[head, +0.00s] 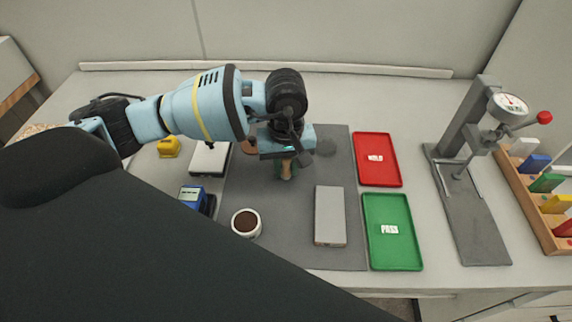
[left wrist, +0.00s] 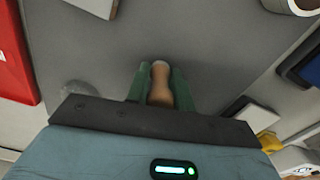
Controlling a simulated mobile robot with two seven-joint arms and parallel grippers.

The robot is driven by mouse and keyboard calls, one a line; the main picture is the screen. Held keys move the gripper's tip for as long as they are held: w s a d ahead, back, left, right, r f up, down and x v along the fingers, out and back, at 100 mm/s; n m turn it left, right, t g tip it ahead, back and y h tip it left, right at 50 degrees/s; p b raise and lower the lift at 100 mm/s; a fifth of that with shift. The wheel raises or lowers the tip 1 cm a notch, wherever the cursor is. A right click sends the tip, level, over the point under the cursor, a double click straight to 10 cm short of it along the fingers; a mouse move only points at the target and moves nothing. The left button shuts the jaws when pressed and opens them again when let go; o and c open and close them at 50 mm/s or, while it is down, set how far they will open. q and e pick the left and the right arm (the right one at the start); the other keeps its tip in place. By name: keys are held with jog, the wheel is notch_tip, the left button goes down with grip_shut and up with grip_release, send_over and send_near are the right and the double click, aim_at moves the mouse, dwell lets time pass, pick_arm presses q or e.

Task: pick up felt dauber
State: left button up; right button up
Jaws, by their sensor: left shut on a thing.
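The felt dauber (head: 286,170) has a tan wooden body and is seen below my left gripper (head: 285,167) in the head view, above the grey mat (head: 268,235). In the left wrist view the dauber (left wrist: 160,84) stands between the two green fingers of my left gripper (left wrist: 160,88), with a pale tip at its far end. The left gripper is shut on it. My left wrist hides part of the dauber from the head camera. My right gripper is not in view.
A grey block (head: 330,216) lies on the mat, beside a white cup of dark contents (head: 246,224). A red HOLD tray (head: 378,180) and green PASS tray (head: 391,254) lie right of it. A dial-gauge stand (head: 470,215) stands farther right. A blue device (head: 193,198) sits left.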

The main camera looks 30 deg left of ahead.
pick_arm(q)
grip_shut()
jog(key=shift+r, duration=0.1)
notch_tip(320, 180, up, 10)
jog(key=shift+f, duration=0.15)
jog(key=shift+s+b, duration=0.1)
jog(key=shift+b, duration=0.2)
